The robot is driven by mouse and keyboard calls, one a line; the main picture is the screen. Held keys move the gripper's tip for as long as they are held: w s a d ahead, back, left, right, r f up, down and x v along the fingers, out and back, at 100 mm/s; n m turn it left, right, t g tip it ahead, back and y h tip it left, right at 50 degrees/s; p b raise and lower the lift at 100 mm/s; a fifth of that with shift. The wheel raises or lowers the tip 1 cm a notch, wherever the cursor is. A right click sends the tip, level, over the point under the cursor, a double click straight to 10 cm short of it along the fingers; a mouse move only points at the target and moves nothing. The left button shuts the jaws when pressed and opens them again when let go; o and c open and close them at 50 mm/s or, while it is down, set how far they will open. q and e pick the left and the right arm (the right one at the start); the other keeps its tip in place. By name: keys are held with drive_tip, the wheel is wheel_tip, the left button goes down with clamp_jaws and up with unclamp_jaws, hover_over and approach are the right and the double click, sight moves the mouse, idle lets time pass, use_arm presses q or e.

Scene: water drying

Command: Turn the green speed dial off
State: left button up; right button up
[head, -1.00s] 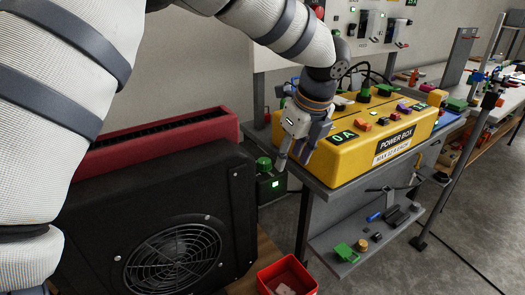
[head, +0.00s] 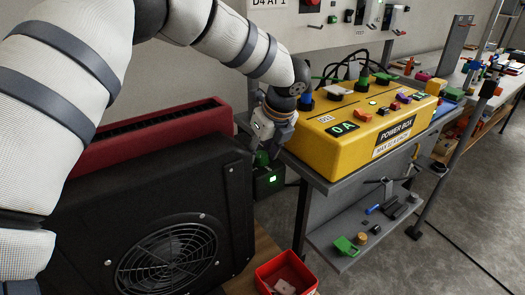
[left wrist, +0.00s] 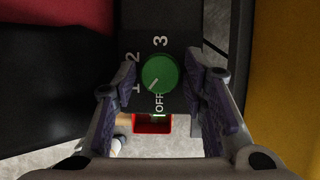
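The green speed dial (left wrist: 160,74) sits on a dark box (left wrist: 158,42) marked OFF, 1, 2 and 3. Its white pointer line slants to the lower left in the left wrist view, between 1 and OFF. In the head view the dial (head: 262,159) is partly hidden just below my left gripper (head: 264,146). The left wrist view shows the fingers of my left gripper (left wrist: 160,88) open, one on each side of the dial, with gaps between. A small green light (head: 272,178) glows on the box. My right gripper is not in view.
A yellow power box (head: 340,150) stands on a grey bench right of my left gripper. A black fan unit (head: 90,240) with a red top (head: 150,140) is close on the left. A red bin (head: 262,276) lies below in front.

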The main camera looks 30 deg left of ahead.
use_arm(q)
drive_tip(key=c, duration=0.9)
drive_tip(key=shift+o, duration=0.2)
drive_tip(key=shift+n, duration=0.3)
drive_tip(key=shift+n+g+y, duration=0.3)
drive_tip(key=shift+n+g, duration=0.1)
drive_tip(key=shift+n, duration=0.3)
drive_tip(key=shift+w+n+g, duration=0.1)
drive_tip(key=shift+n+g, duration=0.2)
drive_tip(key=shift+n, duration=0.5)
drive_tip(key=shift+n+g+b, duration=0.7)
drive_tip(key=shift+n, duration=1.1)
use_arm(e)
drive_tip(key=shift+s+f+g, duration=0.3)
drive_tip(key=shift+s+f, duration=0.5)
